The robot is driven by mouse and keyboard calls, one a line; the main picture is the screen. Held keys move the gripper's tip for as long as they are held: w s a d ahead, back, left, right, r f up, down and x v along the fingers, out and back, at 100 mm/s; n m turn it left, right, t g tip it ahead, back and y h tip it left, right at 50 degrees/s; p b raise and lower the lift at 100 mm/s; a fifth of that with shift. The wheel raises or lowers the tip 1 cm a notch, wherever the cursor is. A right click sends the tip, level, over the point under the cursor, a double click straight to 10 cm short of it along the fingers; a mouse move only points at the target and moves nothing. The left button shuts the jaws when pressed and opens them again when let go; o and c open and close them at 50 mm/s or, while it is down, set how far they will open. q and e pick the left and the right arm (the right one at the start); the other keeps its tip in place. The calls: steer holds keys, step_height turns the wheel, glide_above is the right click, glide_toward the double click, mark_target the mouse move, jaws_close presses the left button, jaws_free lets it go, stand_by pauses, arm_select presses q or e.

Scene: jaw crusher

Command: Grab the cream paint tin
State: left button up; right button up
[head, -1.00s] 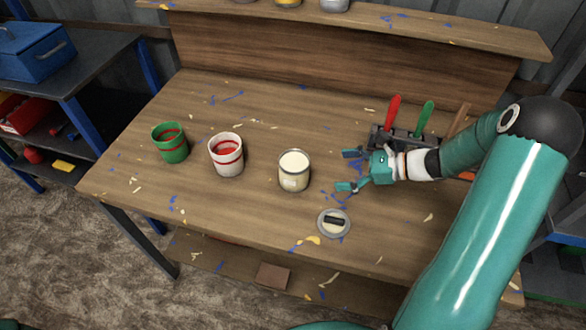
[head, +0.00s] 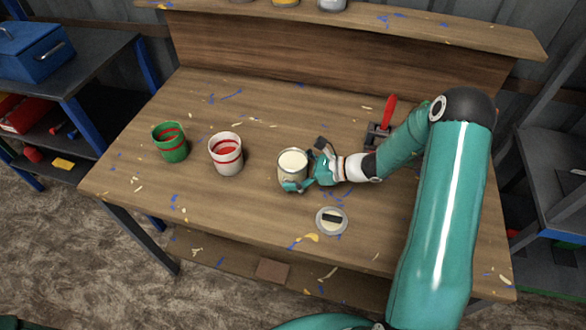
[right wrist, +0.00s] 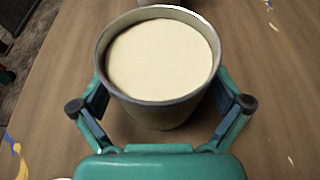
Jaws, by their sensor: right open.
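The cream paint tin (head: 292,163) stands upright on the workbench, filled to near the rim with cream paint. It also shows large in the right wrist view (right wrist: 160,62). My right gripper (head: 300,167) is open, with one finger on each side of the tin. In the right wrist view its fingers (right wrist: 165,95) flank the tin's sides; I cannot tell whether the pads touch it. My left gripper is not in view.
A white tin with red bands (head: 226,153) and a green tin (head: 171,143) stand to the left. A round lid (head: 332,220) lies in front of the gripper.

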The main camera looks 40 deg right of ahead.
steer(key=shift+w, duration=0.1)
steer(key=shift+c, duration=0.2)
steer(key=c, duration=1.5)
steer(key=shift+r, duration=0.15)
steer(key=shift+c, duration=0.2)
